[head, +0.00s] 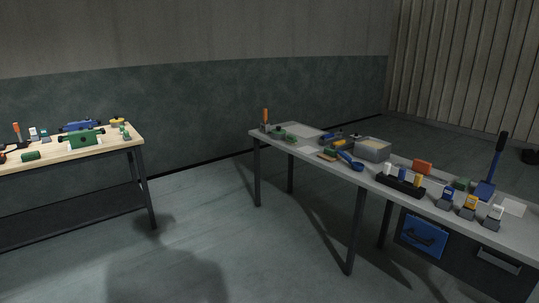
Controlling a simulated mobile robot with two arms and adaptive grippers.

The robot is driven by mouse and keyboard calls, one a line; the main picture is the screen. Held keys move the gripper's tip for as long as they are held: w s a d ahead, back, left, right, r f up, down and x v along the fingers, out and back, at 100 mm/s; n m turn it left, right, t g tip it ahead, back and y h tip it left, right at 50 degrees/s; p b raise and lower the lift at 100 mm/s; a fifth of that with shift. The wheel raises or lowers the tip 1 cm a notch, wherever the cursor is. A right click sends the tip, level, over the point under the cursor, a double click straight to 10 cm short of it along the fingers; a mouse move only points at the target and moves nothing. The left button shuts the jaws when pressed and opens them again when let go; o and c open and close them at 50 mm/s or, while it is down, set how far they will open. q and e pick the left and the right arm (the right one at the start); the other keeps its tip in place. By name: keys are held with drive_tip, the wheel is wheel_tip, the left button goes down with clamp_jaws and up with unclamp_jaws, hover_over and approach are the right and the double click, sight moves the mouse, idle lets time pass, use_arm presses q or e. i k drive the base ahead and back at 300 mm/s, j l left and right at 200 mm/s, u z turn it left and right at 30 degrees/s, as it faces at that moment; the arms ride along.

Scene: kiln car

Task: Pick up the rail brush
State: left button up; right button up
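Neither of my grippers shows in the head view. I cannot tell for sure which object is the rail brush; the items are small at this distance. A small tan and green block-like item (328,154) lies near the front edge of the right-hand grey table (310,151), beside a blue scoop-like tool (350,160). A blue-bladed tool with a long dark handle (485,190) stands tilted at that table's right end. An upright orange-handled tool (266,116) is at its far left end.
The grey table also holds a grey bin (373,151), a black rack (399,187) and several small bottles. A blue panel (423,236) is below. A wooden-topped bench (112,138) with green and blue tools stands left. Open floor (215,225) lies between.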

sight(291, 140)
drive_tip(key=i+u, duration=0.15)
drive_tip(key=i, duration=2.3)
